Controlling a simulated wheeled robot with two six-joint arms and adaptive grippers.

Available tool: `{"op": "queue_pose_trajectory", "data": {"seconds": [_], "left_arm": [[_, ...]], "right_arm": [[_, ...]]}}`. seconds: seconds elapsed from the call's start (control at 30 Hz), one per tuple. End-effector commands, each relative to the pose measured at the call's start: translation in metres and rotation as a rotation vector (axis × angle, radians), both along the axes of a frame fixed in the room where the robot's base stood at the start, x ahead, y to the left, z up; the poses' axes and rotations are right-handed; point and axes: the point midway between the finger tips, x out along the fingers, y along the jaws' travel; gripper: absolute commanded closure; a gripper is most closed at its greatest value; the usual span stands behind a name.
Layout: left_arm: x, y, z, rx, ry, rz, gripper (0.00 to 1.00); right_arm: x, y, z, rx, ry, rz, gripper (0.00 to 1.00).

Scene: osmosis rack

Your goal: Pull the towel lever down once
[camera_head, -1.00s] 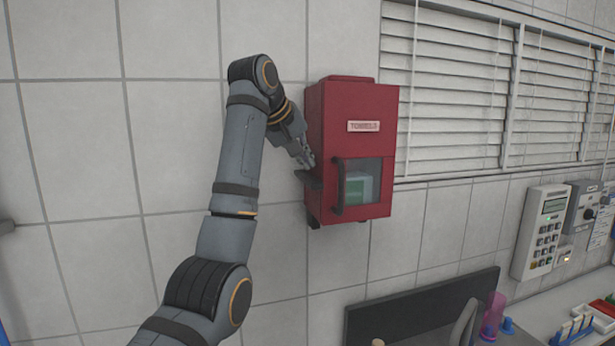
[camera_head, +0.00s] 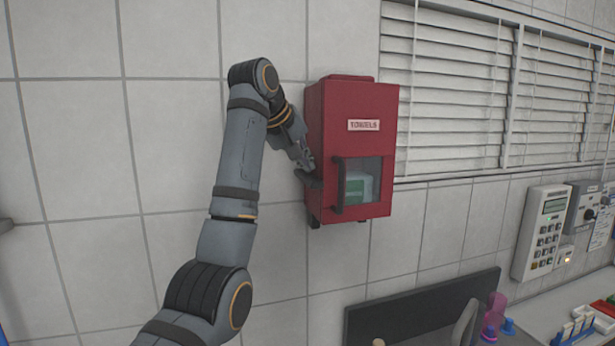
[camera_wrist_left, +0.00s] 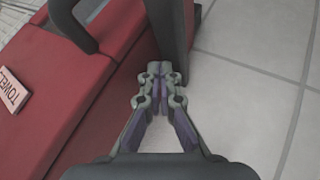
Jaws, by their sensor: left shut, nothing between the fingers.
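The red towel dispenser (camera_head: 365,104) with a "TOWELS" label hangs on the tiled wall in the head view. The dark towel lever (camera_head: 309,181) sticks out from its left side; it also shows as a dark bar in the left wrist view (camera_wrist_left: 172,32). My left gripper (camera_head: 308,164) is just above the lever at the dispenser's left side. In the left wrist view its fingertips (camera_wrist_left: 160,86) are together with nothing between them, by the lever's end. I cannot tell whether they touch it. My right gripper is not in view.
A dark handle (camera_head: 339,187) stands out on the dispenser's front beside a small window. Window blinds (camera_head: 450,90) and a wall keypad (camera_head: 540,232) are to the right. A dark panel (camera_head: 420,308) stands below. The wall left of my arm is clear.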

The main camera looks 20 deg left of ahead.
Motion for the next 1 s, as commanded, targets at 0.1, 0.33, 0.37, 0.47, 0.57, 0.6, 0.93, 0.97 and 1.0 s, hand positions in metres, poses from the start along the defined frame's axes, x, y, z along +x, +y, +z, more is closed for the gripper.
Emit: {"op": "queue_pose_trajectory", "data": {"seconds": [0.1,0.33,0.37,0.47,0.57,0.6,0.93,0.97,1.0], "left_arm": [[0.000,0.000,0.000,0.000,0.000,0.000,1.00],[0.000,0.000,-0.003,0.000,0.000,0.000,1.00],[0.000,0.000,-0.004,0.000,0.000,0.000,1.00],[0.000,0.000,-0.005,0.000,0.000,0.000,1.00],[0.000,0.000,-0.006,0.000,0.000,0.000,1.00],[0.000,0.000,-0.006,0.000,0.000,0.000,1.00],[0.000,0.000,-0.011,0.000,0.000,0.000,1.00],[0.000,0.000,-0.011,0.000,0.000,0.000,1.00],[0.000,0.000,-0.012,0.000,0.000,0.000,1.00]], "right_arm": [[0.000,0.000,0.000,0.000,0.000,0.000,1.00],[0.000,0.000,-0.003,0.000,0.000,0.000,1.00],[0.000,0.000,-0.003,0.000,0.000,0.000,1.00],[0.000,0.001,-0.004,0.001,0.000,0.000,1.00],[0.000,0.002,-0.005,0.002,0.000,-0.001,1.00],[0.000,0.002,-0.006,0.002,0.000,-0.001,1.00],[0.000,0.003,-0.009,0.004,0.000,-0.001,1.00],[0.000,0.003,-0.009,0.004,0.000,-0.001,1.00],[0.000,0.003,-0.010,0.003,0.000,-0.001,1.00]]}}
